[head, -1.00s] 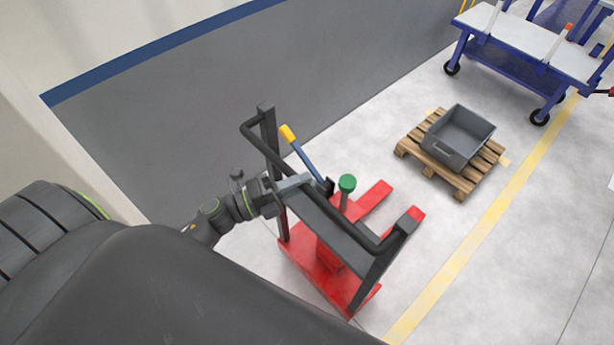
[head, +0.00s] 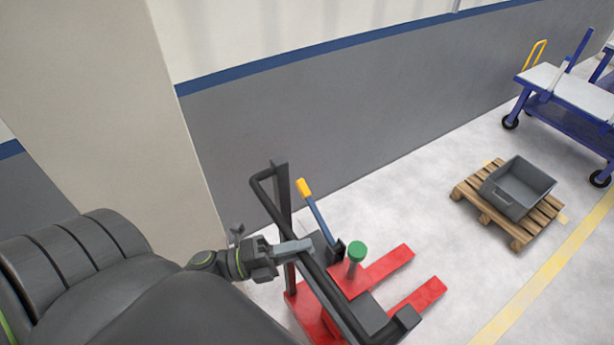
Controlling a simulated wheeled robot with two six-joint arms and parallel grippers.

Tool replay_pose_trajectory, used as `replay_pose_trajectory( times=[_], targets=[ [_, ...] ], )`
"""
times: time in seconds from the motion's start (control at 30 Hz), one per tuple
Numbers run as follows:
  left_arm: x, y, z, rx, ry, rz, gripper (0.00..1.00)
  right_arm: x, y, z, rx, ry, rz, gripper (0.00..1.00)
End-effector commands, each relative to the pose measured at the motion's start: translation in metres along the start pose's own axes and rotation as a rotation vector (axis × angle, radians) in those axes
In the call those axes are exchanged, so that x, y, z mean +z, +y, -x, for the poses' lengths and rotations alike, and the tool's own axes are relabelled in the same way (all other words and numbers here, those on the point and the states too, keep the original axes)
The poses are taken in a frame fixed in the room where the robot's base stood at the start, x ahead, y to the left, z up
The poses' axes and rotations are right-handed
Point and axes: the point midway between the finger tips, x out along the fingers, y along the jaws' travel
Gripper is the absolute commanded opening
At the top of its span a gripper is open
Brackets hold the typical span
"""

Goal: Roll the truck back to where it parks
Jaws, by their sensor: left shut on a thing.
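The truck is a red pallet truck with two red forks (head: 385,270), a dark grey handle frame (head: 284,195), a blue lever with a yellow grip (head: 304,188) and a green knob (head: 357,250). It stands on the floor at the lower middle, forks pointing right. My left gripper (head: 295,247) is shut on the truck's dark handle bar, on its left side. Part of the truck's base is cut off by the bottom edge. My right gripper does not show.
A wooden pallet (head: 468,192) with a grey bin (head: 517,187) on it lies to the right. A blue cart (head: 560,118) stands at the far right. A yellow floor line (head: 530,292) runs at lower right. A grey wall (head: 340,110) and a beige pillar (head: 170,130) stand behind and left.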

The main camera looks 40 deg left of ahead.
Motion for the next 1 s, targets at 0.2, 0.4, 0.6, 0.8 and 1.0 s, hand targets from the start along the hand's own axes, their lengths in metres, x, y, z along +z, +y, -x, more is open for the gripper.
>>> replay_pose_trajectory(
  times=[0.2,0.4,0.6,0.8,1.0],
  targets=[
    [-0.0016,-0.0007,0.0056,0.002,-0.002,0.000,0.00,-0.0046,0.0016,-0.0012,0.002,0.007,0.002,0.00],
    [-0.0021,-0.0006,0.0061,0.003,-0.001,0.001,0.00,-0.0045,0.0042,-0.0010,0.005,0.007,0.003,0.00],
    [-0.0024,-0.0006,0.0063,0.003,0.000,0.002,0.34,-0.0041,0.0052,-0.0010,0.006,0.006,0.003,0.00],
    [-0.0022,-0.0011,0.0057,0.001,0.000,0.001,0.41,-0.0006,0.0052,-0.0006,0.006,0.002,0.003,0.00],
    [-0.0021,-0.0013,0.0054,0.000,0.000,0.001,0.41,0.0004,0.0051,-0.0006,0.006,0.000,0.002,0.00]
  ],
)
